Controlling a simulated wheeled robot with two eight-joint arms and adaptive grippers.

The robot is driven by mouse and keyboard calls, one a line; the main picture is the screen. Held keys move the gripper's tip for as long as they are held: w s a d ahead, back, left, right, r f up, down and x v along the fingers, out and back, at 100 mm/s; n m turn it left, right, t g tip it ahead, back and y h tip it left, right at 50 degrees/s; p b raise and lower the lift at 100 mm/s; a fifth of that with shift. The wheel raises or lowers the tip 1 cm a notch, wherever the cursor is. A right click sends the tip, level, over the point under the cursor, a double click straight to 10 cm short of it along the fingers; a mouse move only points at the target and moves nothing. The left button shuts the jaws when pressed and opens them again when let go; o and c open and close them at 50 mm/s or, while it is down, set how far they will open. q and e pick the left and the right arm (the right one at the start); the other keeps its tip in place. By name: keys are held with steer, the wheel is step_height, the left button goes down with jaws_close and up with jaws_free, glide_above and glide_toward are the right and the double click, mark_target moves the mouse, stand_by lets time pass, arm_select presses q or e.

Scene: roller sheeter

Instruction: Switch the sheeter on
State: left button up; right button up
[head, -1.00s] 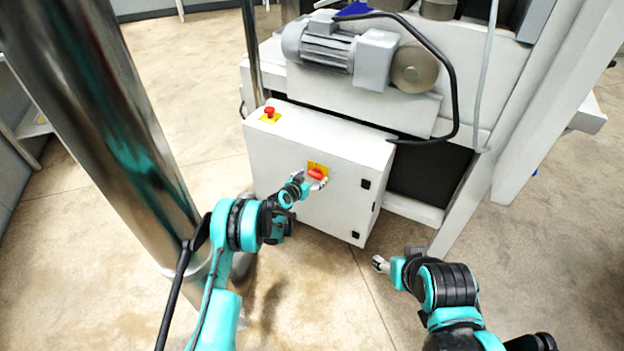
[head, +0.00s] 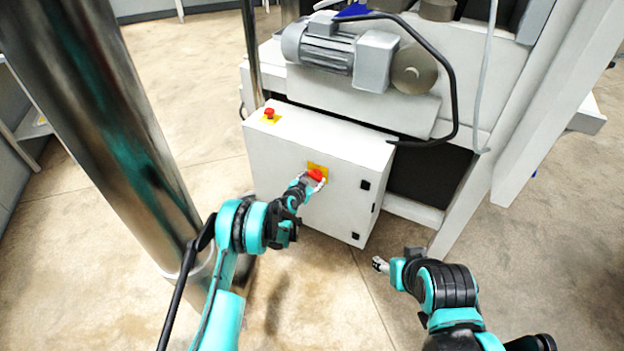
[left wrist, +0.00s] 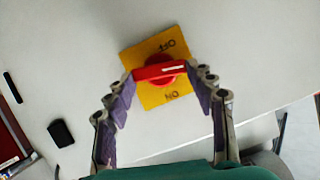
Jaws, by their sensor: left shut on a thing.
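The sheeter's red rotary switch (head: 316,175) sits on a yellow plate (head: 323,168) on the front of the white control box (head: 335,209). In the left wrist view the red handle (left wrist: 161,72) lies almost level across the plate (left wrist: 152,98), with "Off" above it and "On" below it. My left gripper (head: 313,180) is shut on the red handle, a finger at each end in the left wrist view (left wrist: 163,80). My right gripper (head: 380,265) hangs apart from the box, low at the right; its jaws are too small to judge.
A red emergency button (head: 269,113) on a yellow plate tops the box at left. A grey motor (head: 325,48) with a black cable (head: 452,85) is above the box. A white leg (head: 470,205) stands to the right. Bare floor lies in front.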

arm_select(q)
steer(key=shift+s+d+f+m+t+y, duration=0.15)
steer(key=shift+m+t+y, duration=0.25)
steer(key=shift+m, duration=0.35)
steer(key=shift+d+r+m+t+y, duration=0.1)
steer(key=shift+m+t+y, duration=0.25)
steer(key=shift+m, duration=0.4)
steer(key=shift+f, duration=0.1)
steer(key=o, duration=1.2)
steer(key=shift+c, duration=0.2)
steer(key=v, duration=0.7)
steer(key=shift+s, duration=0.2)
